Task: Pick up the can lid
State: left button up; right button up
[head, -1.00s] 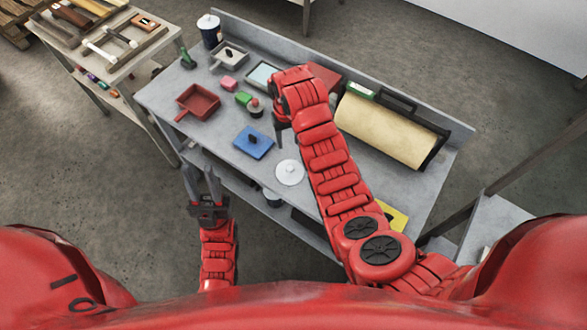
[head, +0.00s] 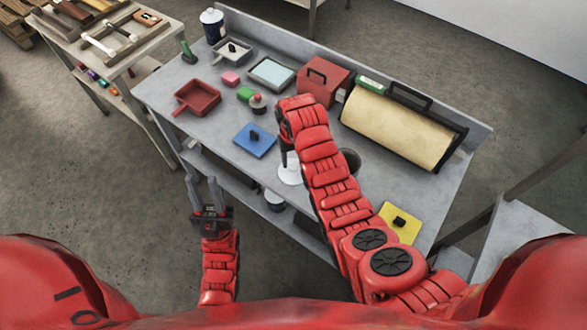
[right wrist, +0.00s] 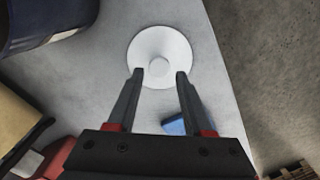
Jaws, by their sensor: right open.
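The can lid is a flat white disc with a small round knob. In the head view the can lid (head: 288,173) lies on the grey workbench (head: 215,142) near its front edge, partly hidden by my right arm. My left gripper (head: 203,182) is open and empty, in front of the bench.
A blue plate with a black knob (head: 255,141) lies left of the lid; it shows partly in the right wrist view (right wrist: 174,125). A red tray (head: 197,97), a red box (head: 325,78), a beige roll (head: 397,128) and a yellow plate (head: 398,226) are also on the bench.

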aim_at(293, 165)
jog(key=shift+w+f+p, duration=0.1)
jog(key=shift+f+p, duration=0.55)
jog(key=shift+f, duration=1)
grip_shut()
